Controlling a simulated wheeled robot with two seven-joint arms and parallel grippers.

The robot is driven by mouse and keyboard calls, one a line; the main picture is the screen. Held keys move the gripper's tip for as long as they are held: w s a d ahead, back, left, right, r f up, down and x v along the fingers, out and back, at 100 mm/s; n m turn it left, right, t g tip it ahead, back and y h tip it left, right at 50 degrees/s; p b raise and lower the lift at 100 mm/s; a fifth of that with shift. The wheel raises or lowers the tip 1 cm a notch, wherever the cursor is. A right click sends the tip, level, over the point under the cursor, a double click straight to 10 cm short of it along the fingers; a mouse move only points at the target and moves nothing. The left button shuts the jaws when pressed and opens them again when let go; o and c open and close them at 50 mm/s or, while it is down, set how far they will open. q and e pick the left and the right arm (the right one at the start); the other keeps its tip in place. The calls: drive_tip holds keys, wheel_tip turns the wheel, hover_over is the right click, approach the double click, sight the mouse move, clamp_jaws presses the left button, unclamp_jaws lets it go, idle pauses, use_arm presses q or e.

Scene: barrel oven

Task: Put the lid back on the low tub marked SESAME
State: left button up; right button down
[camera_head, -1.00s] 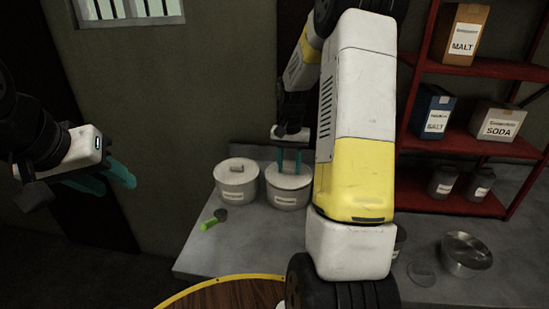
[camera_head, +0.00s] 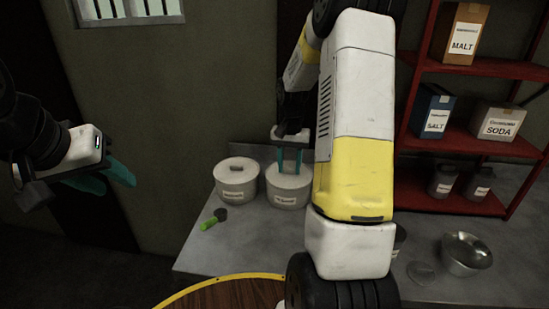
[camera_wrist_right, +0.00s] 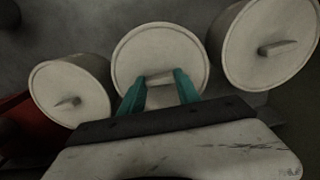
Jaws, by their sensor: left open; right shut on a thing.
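Two low pale tubs with lids stand side by side on the counter in the head view, a left tub (camera_head: 236,188) and a right tub (camera_head: 288,197). Their labels are too small to read, so I cannot tell which says SESAME. My right gripper (camera_head: 291,168) points down over the right tub, its teal fingers shut on the handle of a round pale lid (camera_wrist_right: 160,52). That lid sits over the tub; whether it is fully seated I cannot tell. The right gripper also shows in the wrist view (camera_wrist_right: 160,90). My left gripper (camera_head: 112,180) is open and empty, away from the counter.
The wrist view shows a lidded tub on either side (camera_wrist_right: 70,92) (camera_wrist_right: 268,45). A metal bowl (camera_head: 466,254) stands at right, below a red shelf (camera_head: 470,146) with boxes and canisters. A round wooden top (camera_head: 230,295) is in front.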

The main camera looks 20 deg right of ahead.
drive_tip(key=c, duration=0.8)
unclamp_jaws()
drive_tip(key=shift+o, duration=0.3)
drive_tip(key=o, duration=0.4)
drive_tip(key=shift+o, duration=0.2)
drive_tip(key=shift+r, duration=3.5)
clamp_jaws()
